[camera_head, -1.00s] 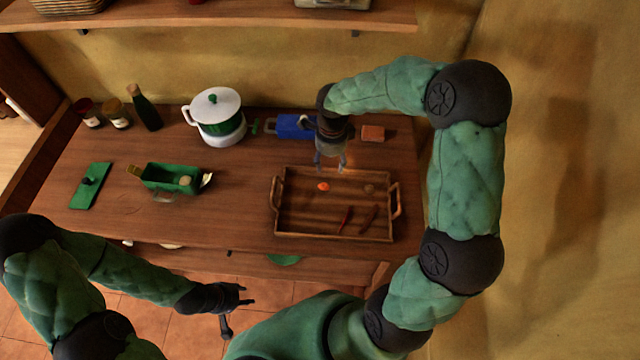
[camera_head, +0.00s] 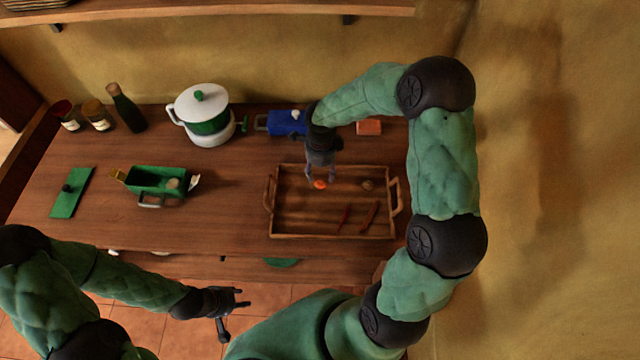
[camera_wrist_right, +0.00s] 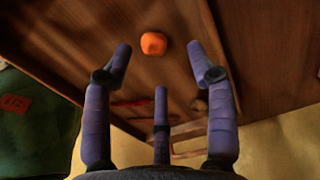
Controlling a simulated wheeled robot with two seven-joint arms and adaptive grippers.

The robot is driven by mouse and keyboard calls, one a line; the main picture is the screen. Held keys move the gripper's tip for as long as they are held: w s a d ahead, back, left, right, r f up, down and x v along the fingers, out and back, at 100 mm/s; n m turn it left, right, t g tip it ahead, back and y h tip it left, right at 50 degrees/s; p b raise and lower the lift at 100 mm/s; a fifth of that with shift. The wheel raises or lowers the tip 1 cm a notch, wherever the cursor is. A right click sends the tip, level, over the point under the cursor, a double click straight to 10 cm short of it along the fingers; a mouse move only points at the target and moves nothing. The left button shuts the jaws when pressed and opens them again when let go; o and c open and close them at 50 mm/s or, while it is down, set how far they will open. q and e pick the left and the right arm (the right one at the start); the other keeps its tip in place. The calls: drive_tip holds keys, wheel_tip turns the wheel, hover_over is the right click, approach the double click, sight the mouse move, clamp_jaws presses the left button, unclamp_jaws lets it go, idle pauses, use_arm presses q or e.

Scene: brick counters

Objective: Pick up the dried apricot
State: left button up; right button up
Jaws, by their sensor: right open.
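The dried apricot (camera_head: 320,184) is a small orange piece lying in the wooden tray (camera_head: 290,234), left of its middle. In the right wrist view the apricot (camera_wrist_right: 153,43) lies beyond the fingertips, between their lines. My right gripper (camera_head: 320,178) hangs over the tray, just above the apricot, with open and empty fingers; they also show spread in the right wrist view (camera_wrist_right: 160,55). I cannot tell exactly how high the fingertips are above it. My left gripper (camera_head: 243,298) is off the counter's front edge, over the floor; its fingers look apart.
The tray also holds two reddish chili-like pieces (camera_head: 343,217) and a small brown piece (camera_head: 367,184). Behind it are a blue object (camera_head: 287,123) and an orange block (camera_head: 369,127). A white-and-green pot (camera_head: 205,112) and a green box (camera_head: 155,181) stand left.

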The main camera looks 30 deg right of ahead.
sight(320, 182)
drive_tip(key=f, duration=0.3)
drive_tip(key=shift+s+a+f+b, duration=0.25)
drive_tip(key=shift+a+f+b, duration=0.05)
drive_tip(key=shift+f, duration=0.6)
drive_tip(key=c, duration=0.9)
drive_tip(key=shift+r, duration=0.15)
